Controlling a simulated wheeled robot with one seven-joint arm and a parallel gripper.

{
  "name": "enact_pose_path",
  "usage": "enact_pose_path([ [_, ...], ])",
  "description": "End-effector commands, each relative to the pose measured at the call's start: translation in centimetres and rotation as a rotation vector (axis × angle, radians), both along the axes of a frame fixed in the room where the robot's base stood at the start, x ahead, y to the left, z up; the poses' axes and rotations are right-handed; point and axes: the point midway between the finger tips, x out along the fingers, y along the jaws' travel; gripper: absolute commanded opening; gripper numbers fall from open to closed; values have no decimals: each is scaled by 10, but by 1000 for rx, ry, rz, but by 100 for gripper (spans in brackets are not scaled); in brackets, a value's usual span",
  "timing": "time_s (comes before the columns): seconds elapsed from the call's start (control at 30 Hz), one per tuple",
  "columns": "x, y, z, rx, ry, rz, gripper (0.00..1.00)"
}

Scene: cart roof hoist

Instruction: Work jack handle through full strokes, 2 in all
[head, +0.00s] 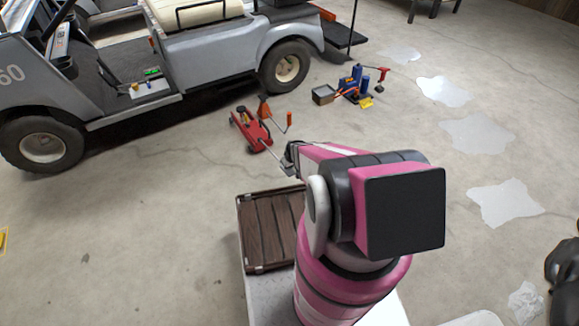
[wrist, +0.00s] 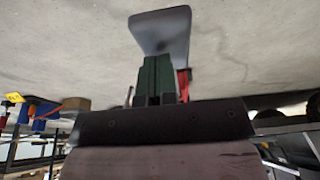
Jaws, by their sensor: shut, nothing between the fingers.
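A red floor jack (head: 250,130) stands on the concrete beside the grey cart. Its thin handle (head: 275,166) slants from the jack toward my gripper, and its near end is partly hidden by my arm. My gripper (head: 290,158) is at that end of the handle; the head view does not show if they touch. In the wrist view my gripper's dark green fingers (wrist: 158,78) are together with nothing seen between them. A flat grey piece (wrist: 163,30) shows just beyond them; I cannot tell what it is. A bit of red shows beside the fingers.
The cart's rear wheel (head: 287,67) is beyond the jack. An orange stand (head: 263,107) is close beside the jack. A grey box (head: 323,95) and several blue and red tools lie farther right. Open floor with pale patches (head: 475,133) is at right.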

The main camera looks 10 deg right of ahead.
Motion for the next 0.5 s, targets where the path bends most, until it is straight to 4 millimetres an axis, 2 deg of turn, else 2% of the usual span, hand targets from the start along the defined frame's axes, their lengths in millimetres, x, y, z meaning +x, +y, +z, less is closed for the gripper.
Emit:
enact_pose_path([
  [0.03, 0, -1, -8, -4, 18, 5, 0],
  [0.07, 1, 0, -3, -4, 15, 4, 0],
  [0.27, 4, 5, 42, -4, -9, 3, 0],
  [0.5, -22, -2, 91, -3, -9, 1, 0],
])
